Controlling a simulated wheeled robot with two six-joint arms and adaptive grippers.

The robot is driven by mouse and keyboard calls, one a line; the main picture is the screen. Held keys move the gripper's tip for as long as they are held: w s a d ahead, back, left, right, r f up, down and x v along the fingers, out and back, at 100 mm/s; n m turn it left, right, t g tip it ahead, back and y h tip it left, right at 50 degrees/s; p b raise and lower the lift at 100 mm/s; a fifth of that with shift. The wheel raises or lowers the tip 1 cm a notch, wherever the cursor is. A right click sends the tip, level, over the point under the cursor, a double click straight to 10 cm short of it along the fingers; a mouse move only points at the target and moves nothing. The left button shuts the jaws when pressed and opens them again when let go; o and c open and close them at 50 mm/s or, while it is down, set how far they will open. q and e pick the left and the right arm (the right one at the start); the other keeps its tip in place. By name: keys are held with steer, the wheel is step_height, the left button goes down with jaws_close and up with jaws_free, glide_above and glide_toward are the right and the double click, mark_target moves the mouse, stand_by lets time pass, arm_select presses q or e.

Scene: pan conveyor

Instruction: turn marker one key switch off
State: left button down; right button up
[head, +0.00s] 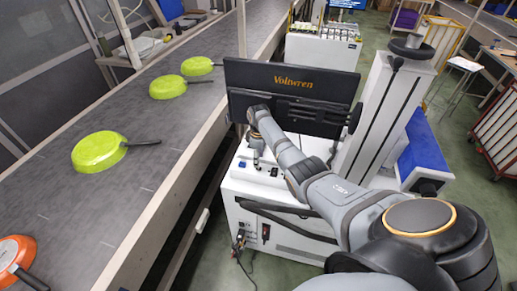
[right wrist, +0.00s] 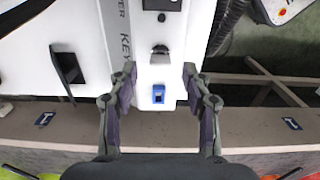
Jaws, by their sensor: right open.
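My left gripper is not in view.
A dark monitor (head: 290,92) marked "Volwren" stands close behind my right arm. A conveyor (head: 60,205) at the left carries several green pans (head: 97,152) and an orange one (head: 12,257). A dark hose (right wrist: 228,30) runs right of the panel.

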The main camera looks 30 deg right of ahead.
step_height(320, 180, up, 9)
steer(key=shift+r, duration=0.2)
stand_by(0.4)
